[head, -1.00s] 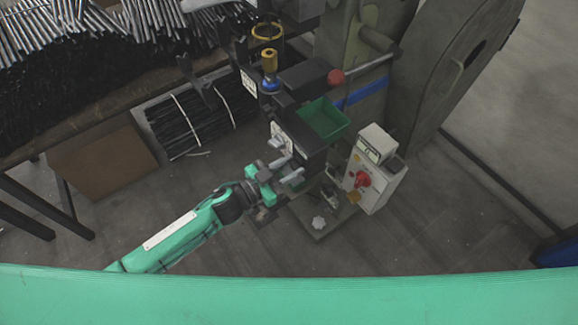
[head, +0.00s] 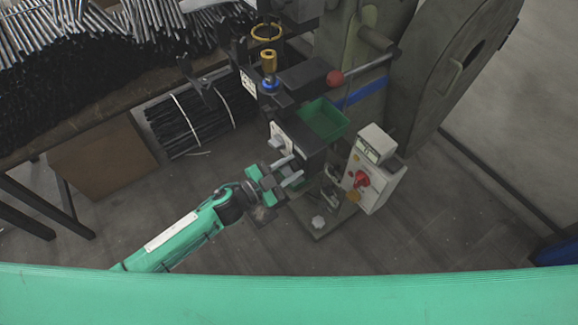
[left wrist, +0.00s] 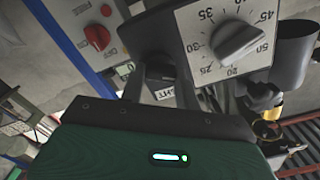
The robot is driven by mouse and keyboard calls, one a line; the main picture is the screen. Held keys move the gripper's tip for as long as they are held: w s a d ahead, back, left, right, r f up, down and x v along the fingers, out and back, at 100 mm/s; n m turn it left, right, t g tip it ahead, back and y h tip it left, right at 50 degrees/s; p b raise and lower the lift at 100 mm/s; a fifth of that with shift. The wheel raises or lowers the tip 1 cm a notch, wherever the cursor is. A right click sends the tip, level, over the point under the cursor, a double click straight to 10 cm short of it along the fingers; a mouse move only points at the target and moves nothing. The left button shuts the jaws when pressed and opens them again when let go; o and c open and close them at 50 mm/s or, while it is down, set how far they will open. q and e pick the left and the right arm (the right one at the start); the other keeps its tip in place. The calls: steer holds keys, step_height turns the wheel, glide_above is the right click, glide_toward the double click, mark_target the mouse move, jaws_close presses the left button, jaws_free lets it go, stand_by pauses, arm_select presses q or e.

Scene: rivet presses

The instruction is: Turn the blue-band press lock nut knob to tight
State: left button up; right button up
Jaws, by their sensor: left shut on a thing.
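The press (head: 315,150) carries a blue band (head: 362,93) on its grey frame. A small dark knob (left wrist: 160,73) on the press's front sits between the fingers of my left gripper (head: 287,171). My left gripper is shut on this lock nut knob, and its fingers also show in the left wrist view (left wrist: 160,85). A small white label with dark letters (left wrist: 164,94) shows just below the knob, partly hidden by the gripper. My gripper and arm hide the knob in the head view. My right gripper is not in view.
A grey dial knob (left wrist: 238,40) with a numbered white scale sits close beside the gripper. A control box (head: 372,175) with a red switch stands to the right. A green bin (head: 322,120) sits above the gripper. Rod bundles (head: 190,120) lie at left; floor below is clear.

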arm_select(q)
steer(key=m, duration=0.4)
steer(key=shift+f+m, duration=0.15)
steer(key=shift+m, duration=0.15)
steer(key=m+b, duration=0.1)
steer(key=m, duration=0.2)
steer(key=shift+s+m, duration=0.1)
steer(key=shift+m, duration=0.2)
steer(key=shift+f+m, duration=0.1)
steer(key=shift+m, duration=0.2)
steer(key=shift+m+b, duration=0.35)
steer(key=shift+m, duration=1.15)
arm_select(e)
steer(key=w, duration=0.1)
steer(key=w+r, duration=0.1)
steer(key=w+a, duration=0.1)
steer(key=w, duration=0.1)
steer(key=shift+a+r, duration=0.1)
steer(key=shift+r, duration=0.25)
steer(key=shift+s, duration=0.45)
arm_select(q)
steer(key=o, duration=1)
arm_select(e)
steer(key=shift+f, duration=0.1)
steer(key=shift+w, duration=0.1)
